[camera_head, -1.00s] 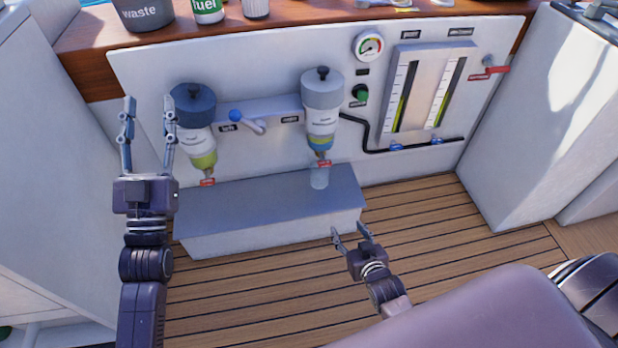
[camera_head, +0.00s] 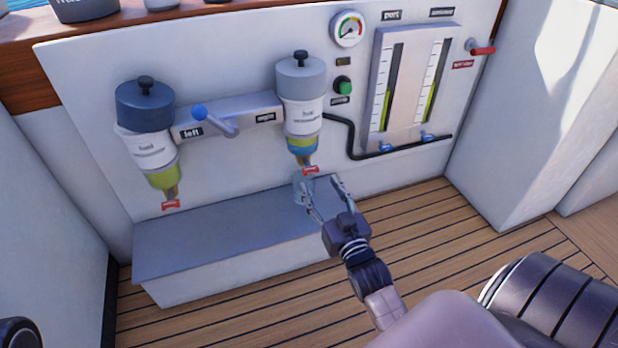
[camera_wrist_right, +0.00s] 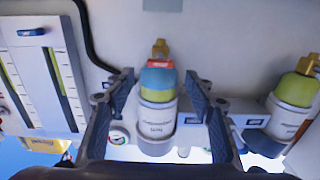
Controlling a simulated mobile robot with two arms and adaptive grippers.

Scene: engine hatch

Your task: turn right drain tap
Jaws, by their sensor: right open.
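The right drain tap (camera_head: 310,170) is a small red handle under the right filter (camera_head: 302,115), which has a grey top, white body and blue-and-yellow bowl. The tap also shows in the right wrist view (camera_wrist_right: 160,64), where the filter appears upside down between the fingers. My right gripper (camera_head: 318,188) is open, pointing up toward the wall just below the tap, apart from it. Its left finger overlaps a clear cup (camera_head: 301,187) standing on the grey step under the filter; I cannot tell whether they touch. My left gripper is out of view.
The left filter (camera_head: 149,145) has its own red tap (camera_head: 171,205). A blue-knobbed lever (camera_head: 218,122) sits between the filters. A black hose (camera_head: 352,140) runs right of the right filter, below the gauges. The grey step (camera_head: 220,235) is otherwise clear.

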